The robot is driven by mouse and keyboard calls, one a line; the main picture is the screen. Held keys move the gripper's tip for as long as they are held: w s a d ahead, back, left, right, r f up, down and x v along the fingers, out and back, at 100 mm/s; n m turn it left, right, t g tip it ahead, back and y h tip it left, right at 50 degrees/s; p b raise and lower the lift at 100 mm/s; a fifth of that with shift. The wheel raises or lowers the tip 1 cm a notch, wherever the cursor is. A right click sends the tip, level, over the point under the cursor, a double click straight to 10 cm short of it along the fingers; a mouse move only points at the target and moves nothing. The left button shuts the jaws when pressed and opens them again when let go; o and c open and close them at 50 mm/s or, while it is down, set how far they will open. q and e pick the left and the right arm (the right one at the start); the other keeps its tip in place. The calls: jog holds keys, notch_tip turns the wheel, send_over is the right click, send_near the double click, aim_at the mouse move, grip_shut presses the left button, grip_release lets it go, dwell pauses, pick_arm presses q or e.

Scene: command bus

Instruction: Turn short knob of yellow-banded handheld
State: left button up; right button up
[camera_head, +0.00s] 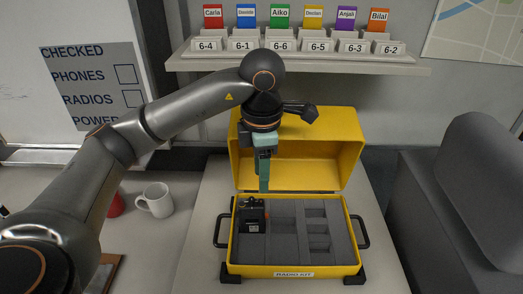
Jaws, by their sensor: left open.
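A black handheld (252,216) stands in a left-hand slot of the grey foam in the open yellow radio kit case (292,271). Its knobs and any yellow band are too small or too hidden to make out. A small reddish spot shows at its right side. My left gripper (264,190), with teal fingers, points down just above and beside the top of the handheld. It is open and holds nothing that I can see; its fingers overlap in this view. Whether it touches the handheld I cannot tell. My right gripper is not in view.
The raised yellow lid (340,150) stands behind my gripper. The other foam slots look empty. A white mug (156,200) and a red object (116,205) are at the left. A wall shelf (300,63) with coloured name tags is above. A dark seat (470,200) is at the right.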

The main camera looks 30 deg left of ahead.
pick_arm(q)
jog(key=shift+r+p, duration=0.4)
jog(key=shift+r, duration=2.35)
jog(key=shift+s, duration=0.1)
